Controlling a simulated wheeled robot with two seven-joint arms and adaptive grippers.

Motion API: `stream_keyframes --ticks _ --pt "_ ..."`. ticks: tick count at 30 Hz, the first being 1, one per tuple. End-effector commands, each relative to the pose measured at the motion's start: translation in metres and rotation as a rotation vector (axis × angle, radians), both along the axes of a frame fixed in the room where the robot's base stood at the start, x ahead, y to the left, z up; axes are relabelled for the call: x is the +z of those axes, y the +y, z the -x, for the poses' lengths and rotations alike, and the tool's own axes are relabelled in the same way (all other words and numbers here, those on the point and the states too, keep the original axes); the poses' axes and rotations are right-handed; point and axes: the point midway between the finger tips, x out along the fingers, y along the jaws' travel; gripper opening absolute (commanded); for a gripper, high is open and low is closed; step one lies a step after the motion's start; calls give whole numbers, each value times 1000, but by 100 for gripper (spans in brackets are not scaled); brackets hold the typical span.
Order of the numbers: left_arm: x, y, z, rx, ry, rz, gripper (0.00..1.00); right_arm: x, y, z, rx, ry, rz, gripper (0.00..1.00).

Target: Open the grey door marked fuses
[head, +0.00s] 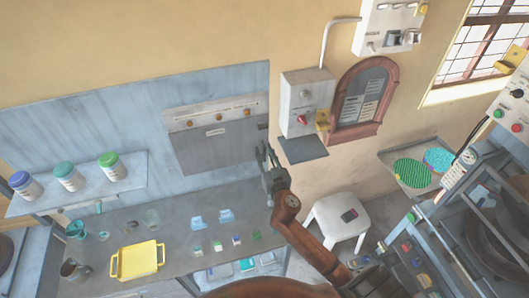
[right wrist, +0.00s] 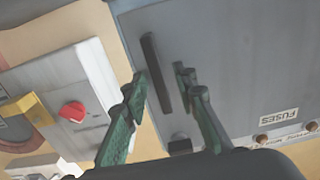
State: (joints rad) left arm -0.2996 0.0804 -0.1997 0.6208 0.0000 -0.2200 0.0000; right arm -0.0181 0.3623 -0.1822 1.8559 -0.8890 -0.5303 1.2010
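The grey door (head: 222,148) is a flat panel below a pale strip with several small knobs on the blue wall board, and it looks closed. Its FUSES label (right wrist: 279,116) appears upside down in the right wrist view. A long dark bar handle (right wrist: 156,72) stands along one side of the door. My right gripper (head: 264,158) is at the door's right edge in the head view. In the right wrist view its two green fingers (right wrist: 161,76) are apart, with the handle between them; I cannot tell whether they touch it. My left gripper is not in view.
A switch box with a red knob (head: 302,119) hangs just right of the door, with a yellow bracket (head: 323,120) beside it. Below is a bench (head: 187,258) with a yellow tray (head: 137,261) and small bottles. A white stool (head: 341,217) stands right of the bench.

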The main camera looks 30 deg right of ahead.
Motion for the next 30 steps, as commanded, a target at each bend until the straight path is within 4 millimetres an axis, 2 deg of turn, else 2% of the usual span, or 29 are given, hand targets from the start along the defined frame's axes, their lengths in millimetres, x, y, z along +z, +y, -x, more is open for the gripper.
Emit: stream_keyframes --ticks 3,14,30 --pt "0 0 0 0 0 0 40 0 0 0 0 0 0 25" --pt "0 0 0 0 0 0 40 0 0 0 0 0 1 1" --pt "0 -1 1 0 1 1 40 0 0 0 -1 0 0 0"
